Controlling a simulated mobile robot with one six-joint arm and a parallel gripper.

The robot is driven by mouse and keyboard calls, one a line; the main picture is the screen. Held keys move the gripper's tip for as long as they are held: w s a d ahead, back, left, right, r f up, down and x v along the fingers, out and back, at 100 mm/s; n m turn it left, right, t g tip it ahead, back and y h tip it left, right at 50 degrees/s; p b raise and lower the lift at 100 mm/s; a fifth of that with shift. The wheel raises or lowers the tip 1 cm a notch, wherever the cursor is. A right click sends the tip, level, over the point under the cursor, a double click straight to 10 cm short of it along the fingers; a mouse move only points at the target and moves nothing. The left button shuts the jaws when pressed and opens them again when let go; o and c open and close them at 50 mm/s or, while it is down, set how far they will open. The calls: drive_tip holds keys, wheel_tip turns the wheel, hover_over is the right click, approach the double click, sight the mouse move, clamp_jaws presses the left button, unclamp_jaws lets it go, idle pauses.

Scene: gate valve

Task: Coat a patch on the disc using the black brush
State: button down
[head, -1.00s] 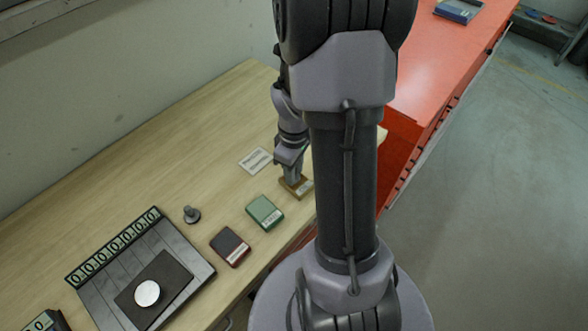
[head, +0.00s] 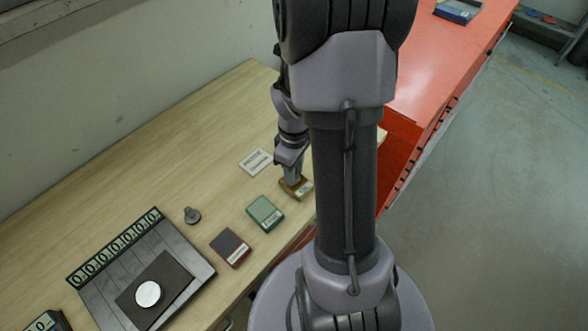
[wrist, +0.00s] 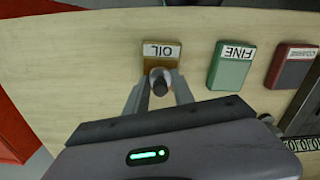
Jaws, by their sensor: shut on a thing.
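A round silver disc (head: 148,293) lies on a dark square pad (head: 178,271) at the lower left of the head view. My gripper (head: 291,179) is at a yellow-brown block (head: 304,190), labelled OIL in the wrist view (wrist: 161,52). In the wrist view, my gripper (wrist: 160,88) is shut on a small dark round-ended tool (wrist: 160,84). Its lower end is hidden, so I cannot tell whether it is the black brush or touches the block. A grey knob-like piece (head: 191,215) stands on the table, apart from my gripper.
A green block (head: 264,213), labelled FINE in the wrist view, and a dark red block (head: 230,248) sit left of the OIL block. A white card (head: 255,162) lies behind. A grey board (head: 119,254) with a row of number displays bears the dark pad. The table's back is clear.

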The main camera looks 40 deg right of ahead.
wheel_tip(320, 180, up, 7)
drive_tip(key=p, duration=0.5)
drive_tip(key=shift+f, duration=0.25)
